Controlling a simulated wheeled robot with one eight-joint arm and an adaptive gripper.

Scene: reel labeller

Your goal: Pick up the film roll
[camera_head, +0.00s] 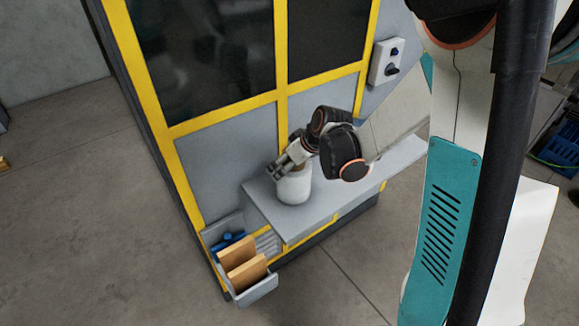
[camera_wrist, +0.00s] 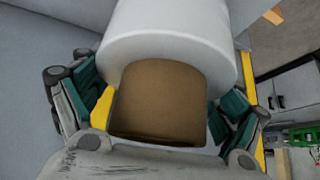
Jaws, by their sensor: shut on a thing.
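The white film roll (camera_head: 293,186) stands upright at the grey shelf of the machine in the head view. My gripper (camera_head: 283,167) is at its upper part, coming from the right. In the wrist view the white film roll (camera_wrist: 170,35) fills the upper middle, with its brown core (camera_wrist: 160,103) facing the camera. The teal fingers of my gripper (camera_wrist: 160,100) lie on the left and right of the core and are shut on the roll. The exact contact points are partly hidden, and I cannot tell whether the roll's base touches the shelf.
The grey shelf (camera_head: 345,185) is clear to the right of the roll. A grey bin (camera_head: 262,291) with brown boards (camera_head: 242,264) and a blue item (camera_head: 228,241) hangs at its left. A switch box (camera_head: 386,62) is on the machine's yellow-framed wall.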

